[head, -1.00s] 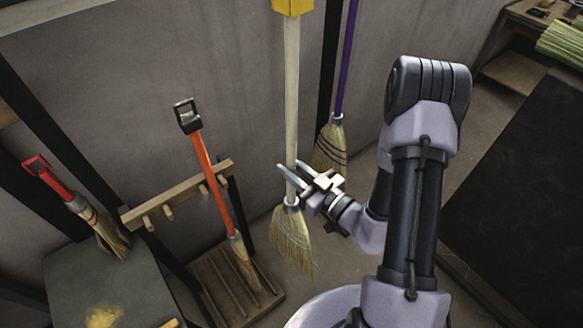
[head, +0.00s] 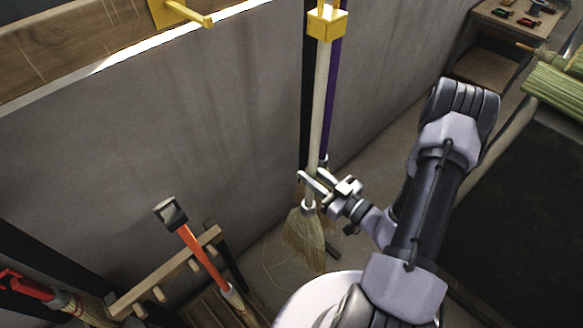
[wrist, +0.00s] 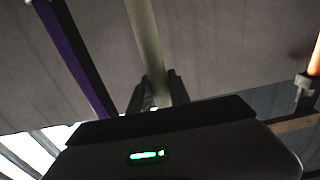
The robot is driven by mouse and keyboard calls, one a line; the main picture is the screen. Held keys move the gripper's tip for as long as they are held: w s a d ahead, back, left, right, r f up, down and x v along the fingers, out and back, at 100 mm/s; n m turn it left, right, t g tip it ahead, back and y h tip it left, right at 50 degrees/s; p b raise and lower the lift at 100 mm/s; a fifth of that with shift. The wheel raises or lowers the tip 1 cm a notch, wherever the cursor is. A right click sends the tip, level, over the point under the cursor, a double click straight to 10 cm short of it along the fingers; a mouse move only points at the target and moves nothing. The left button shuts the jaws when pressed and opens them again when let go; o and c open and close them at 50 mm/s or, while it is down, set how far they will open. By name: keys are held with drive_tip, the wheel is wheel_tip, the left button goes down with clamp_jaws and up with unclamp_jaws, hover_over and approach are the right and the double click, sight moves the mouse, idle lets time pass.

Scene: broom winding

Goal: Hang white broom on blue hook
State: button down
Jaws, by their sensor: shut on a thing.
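In the wrist view the shaft (wrist: 146,40) runs up between the two fingers (wrist: 156,92). No blue hook shows in either view. A yellow hook (head: 186,12) sticks out from the wooden wall rail (head: 60,45) at upper left.
A purple-handled broom (head: 331,105) stands close behind the white one; its shaft also shows in the wrist view (wrist: 75,55). An orange-handled broom (head: 202,258) leans at a peg rack (head: 170,272). A red-handled broom (head: 30,287) is at lower left. A dark table (head: 520,210) stands at right.

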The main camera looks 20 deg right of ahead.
drive_tip(key=shift+w+d+r, duration=0.15)
drive_tip(key=shift+w+d, duration=0.1)
drive_tip(key=shift+d, duration=0.2)
drive_tip(key=f+b+x, duration=0.1)
drive_tip(key=x, duration=0.9)
drive_tip(key=shift+f+b, duration=0.3)
drive_tip(key=shift+f, duration=0.05)
drive_tip(key=shift+w+d, duration=0.1)
idle(0.6)
